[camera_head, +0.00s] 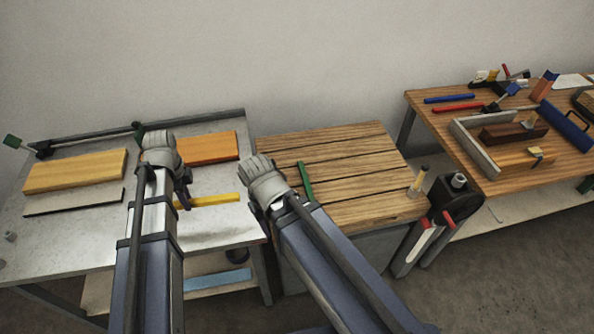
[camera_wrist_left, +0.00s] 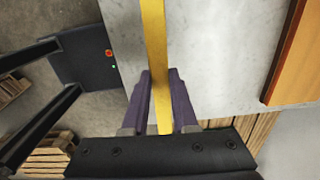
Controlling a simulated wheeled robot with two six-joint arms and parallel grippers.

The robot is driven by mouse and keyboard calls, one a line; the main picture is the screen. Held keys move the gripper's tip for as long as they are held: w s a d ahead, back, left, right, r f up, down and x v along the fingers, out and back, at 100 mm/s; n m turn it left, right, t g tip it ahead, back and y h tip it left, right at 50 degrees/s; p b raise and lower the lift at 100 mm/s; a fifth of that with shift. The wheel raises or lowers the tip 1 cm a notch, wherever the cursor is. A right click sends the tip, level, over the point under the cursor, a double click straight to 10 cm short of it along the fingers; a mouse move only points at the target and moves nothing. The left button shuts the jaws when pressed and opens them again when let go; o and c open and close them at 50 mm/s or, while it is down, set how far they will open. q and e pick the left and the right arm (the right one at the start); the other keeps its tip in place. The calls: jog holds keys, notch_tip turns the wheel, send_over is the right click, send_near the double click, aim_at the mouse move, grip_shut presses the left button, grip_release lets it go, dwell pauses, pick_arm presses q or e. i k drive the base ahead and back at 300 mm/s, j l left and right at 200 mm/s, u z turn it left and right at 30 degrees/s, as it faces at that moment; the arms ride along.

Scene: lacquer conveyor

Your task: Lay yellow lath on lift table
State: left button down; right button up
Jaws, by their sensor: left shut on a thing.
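The yellow lath (camera_head: 208,200) is a slim bar over the front right part of the grey metal table (camera_head: 215,232). My left gripper (camera_head: 183,197) is shut on it; in the left wrist view the lath (camera_wrist_left: 154,50) runs between the purple fingers of this gripper (camera_wrist_left: 160,90). I cannot tell whether the lath touches the tabletop. The slatted wooden table (camera_head: 345,150), seemingly the lift table, stands to the right of the metal table. My right arm reaches over its left edge; the right gripper's fingers (camera_head: 275,207) are mostly hidden by the wrist.
A yellow-tan board (camera_head: 75,171), a dark-edged strip (camera_head: 75,201) and an orange board (camera_head: 208,147) lie on the metal table. A green bar (camera_head: 306,183) shows beside my right wrist over the slatted table. A cluttered workbench (camera_head: 480,165) stands right.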

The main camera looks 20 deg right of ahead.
aim_at(361, 182)
jog(key=z, duration=0.95)
jog(key=i+l+z, duration=0.25)
jog(key=i+l, duration=0.45)
jog(key=i, duration=0.1)
